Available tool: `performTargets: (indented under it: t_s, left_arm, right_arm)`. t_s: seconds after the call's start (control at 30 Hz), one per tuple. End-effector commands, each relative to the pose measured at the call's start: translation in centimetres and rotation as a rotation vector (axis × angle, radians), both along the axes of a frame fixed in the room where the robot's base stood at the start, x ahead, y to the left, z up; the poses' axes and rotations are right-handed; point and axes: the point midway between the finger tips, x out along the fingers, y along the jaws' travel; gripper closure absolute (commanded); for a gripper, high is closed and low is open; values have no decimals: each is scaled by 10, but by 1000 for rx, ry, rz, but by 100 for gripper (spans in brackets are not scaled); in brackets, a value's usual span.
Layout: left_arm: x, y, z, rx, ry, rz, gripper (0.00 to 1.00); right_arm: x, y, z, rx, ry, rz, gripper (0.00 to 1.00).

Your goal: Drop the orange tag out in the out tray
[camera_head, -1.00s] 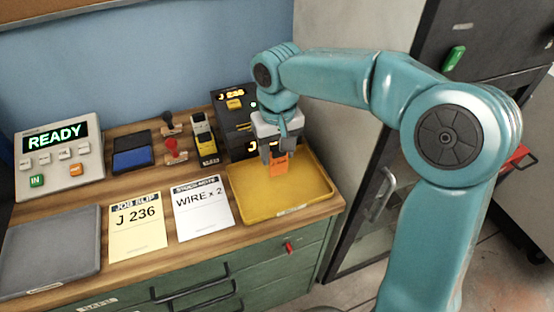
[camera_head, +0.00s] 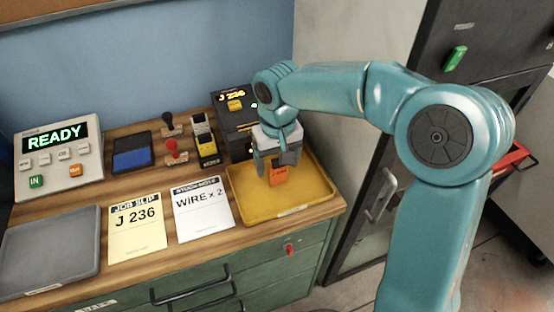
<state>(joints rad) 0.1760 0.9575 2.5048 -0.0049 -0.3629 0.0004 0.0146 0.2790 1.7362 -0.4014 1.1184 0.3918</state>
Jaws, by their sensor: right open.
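The orange tag (camera_head: 278,177) is a small orange piece with dark marks, low over the yellow tray (camera_head: 245,208) at the right end of the bench. I cannot tell whether it touches the tray floor. My right gripper (camera_head: 277,167) points down over the tray with its jaws open, one finger on each side of the tag's top. The tray's front label is too small to read. My left gripper is not in view.
A grey tray (camera_head: 50,245) lies at the front left. A job slip (camera_head: 137,235) and a stock note (camera_head: 203,212) lie between the trays. A black device (camera_head: 232,118) stands behind the yellow tray. A READY panel (camera_head: 58,160) and stamps (camera_head: 177,152) are at the back.

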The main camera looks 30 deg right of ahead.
Motion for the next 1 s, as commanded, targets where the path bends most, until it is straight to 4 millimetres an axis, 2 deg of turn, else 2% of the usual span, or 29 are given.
performTargets:
  t_s: [0.17,0.4,0.6,0.73,1.0]
  left_arm:
    - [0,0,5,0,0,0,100]
    - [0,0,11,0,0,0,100]
    - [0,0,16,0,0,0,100]
    - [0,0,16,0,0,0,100]
    - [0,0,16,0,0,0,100]
  right_arm:
    - [1,0,24,1,-6,-1,25]
    - [-1,1,81,0,-6,1,25]
    - [-3,2,113,1,-2,0,25]
    - [-4,2,122,0,0,0,25]
    - [-4,1,123,0,0,0,25]
